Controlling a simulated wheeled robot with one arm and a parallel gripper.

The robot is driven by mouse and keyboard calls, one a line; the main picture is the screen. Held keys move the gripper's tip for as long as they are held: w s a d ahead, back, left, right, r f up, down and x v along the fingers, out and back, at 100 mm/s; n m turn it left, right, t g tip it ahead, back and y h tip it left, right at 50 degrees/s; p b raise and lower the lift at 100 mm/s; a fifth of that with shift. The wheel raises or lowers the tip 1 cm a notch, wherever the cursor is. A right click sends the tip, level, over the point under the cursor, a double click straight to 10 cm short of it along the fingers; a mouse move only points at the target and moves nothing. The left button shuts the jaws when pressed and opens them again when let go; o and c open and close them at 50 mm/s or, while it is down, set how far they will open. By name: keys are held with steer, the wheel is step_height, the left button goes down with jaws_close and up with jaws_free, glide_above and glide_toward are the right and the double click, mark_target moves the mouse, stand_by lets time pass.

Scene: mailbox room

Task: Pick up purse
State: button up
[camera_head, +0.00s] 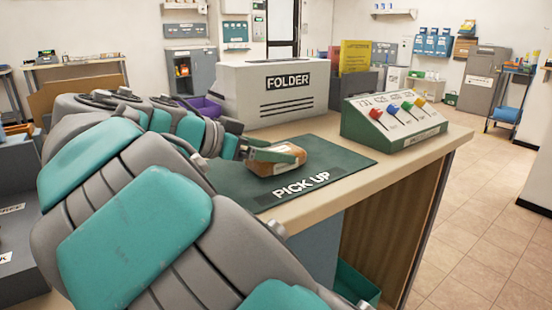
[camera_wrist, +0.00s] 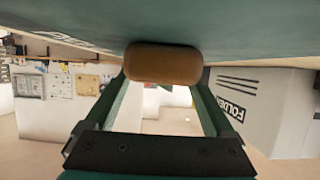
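The purse is a small brown, rounded object (camera_head: 300,165) on or just above the dark green PICK UP mat (camera_head: 232,183), on the counter. My gripper (camera_head: 277,155) is at the purse, with one green finger across its upper side. In the wrist view the purse (camera_wrist: 163,62) sits at the far end of my gripper (camera_wrist: 161,82), between the two green fingers. The mat is close against its upper edge there. The purse hides the fingertips, so I cannot tell whether they press on it. Part of the purse is hidden in the head view.
A grey FOLDER box (camera_head: 272,95) stands behind the mat. A green-and-white panel with coloured levers (camera_head: 395,118) stands to the right of the mat. The counter's front edge (camera_head: 350,192) runs below the mat. Open tiled floor (camera_head: 480,215) lies to the right.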

steer(key=c, duration=1)
